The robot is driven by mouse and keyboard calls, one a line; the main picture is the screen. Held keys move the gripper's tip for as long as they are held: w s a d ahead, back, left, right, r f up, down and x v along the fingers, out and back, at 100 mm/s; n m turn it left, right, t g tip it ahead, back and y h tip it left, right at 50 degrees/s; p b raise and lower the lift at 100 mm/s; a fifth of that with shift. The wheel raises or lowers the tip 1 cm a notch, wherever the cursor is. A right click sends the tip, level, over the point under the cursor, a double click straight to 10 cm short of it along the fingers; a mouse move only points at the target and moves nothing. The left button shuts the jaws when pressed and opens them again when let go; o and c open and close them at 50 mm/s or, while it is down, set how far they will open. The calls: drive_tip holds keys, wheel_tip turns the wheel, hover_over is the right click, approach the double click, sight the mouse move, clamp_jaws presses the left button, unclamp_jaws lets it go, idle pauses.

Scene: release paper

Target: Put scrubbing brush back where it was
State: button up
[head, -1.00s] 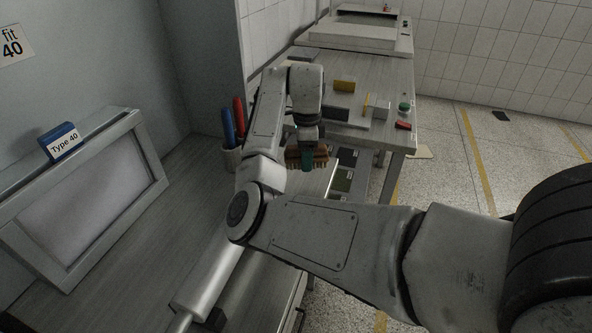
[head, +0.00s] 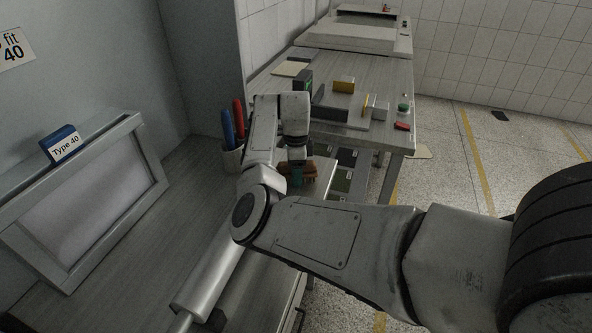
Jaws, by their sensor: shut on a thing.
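The scrubbing brush (head: 311,174), with a brown wooden body, is partly hidden behind my arm at the far right corner of the near workbench. My gripper (head: 296,176) is shut on the brush; its fingers are mostly hidden, with a green part showing beside the brush. The brush is low, close to the bench top, but I cannot tell whether it touches it. Its bristles are not clear in this view.
A pale cup (head: 232,158) with a red and a blue marker stands left of my arm. A tilted framed panel (head: 95,195) is at the left. Beyond, another table (head: 385,75) holds yellow blocks, a green button and a red piece. Dark bins (head: 346,157) sit beneath it.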

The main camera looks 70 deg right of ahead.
drive_tip(key=o, duration=1)
wheel_tip(320, 180, up, 12)
drive_tip(key=shift+r+b, duration=0.1)
drive_tip(key=shift+b, duration=0.35)
